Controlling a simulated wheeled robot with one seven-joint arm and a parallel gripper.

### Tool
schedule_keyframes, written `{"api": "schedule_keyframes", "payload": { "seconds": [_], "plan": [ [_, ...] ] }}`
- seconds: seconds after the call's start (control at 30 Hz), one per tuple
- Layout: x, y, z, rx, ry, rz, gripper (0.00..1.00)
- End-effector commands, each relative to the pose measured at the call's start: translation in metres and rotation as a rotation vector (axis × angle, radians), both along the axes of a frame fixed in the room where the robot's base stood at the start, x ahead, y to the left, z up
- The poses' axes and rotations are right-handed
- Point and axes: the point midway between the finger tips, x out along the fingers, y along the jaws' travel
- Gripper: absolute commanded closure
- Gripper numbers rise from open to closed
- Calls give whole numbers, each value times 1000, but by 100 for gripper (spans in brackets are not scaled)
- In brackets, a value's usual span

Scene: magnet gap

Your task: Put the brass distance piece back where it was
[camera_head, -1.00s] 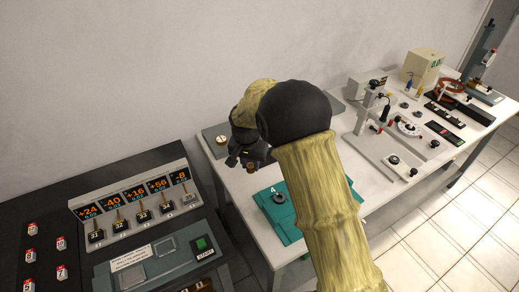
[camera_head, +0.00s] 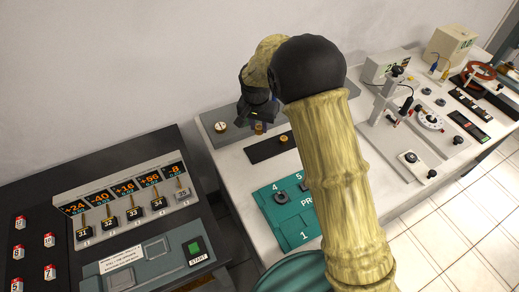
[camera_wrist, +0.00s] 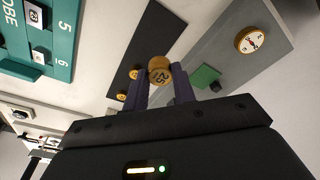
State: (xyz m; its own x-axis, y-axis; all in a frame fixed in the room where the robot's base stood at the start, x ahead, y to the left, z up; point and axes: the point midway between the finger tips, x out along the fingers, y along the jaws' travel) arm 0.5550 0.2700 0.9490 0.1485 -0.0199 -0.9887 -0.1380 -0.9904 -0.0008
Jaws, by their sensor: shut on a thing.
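My gripper (camera_wrist: 160,90) is shut on a round brass distance piece (camera_wrist: 160,70), whose face has dark digits that look like 25. In the head view the brass piece (camera_head: 259,128) shows just below my gripper (camera_head: 258,122). It is over or close to the back edge of a black strip (camera_head: 266,149); I cannot tell its height. In the wrist view the black strip (camera_wrist: 140,48) carries other brass pieces, one (camera_wrist: 133,74) beside the held piece and one (camera_wrist: 122,97) lower. One brass piece (camera_head: 284,139) on the strip shows in the head view.
A grey plate (camera_wrist: 225,50) with a round dial (camera_wrist: 250,40) and a green pad (camera_wrist: 206,76) lies beside the strip. A teal probe tray (camera_head: 285,225) stands in front. A dark console (camera_head: 150,225) is at left, measuring stands (camera_head: 390,100) at right.

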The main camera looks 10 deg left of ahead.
Motion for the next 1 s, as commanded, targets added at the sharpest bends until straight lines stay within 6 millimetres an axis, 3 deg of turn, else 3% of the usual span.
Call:
{"api": "schedule_keyframes", "payload": {
  "seconds": [0.17, 0.43, 0.83, 1.0],
  "plan": [
    [0, 0, -13, -2, 2, 0, 100],
    [0, -1, -58, -2, 2, 1, 100],
    [0, 0, -66, -1, 0, 0, 100],
    [0, -1, -88, -3, 2, 0, 100]
  ]
}}
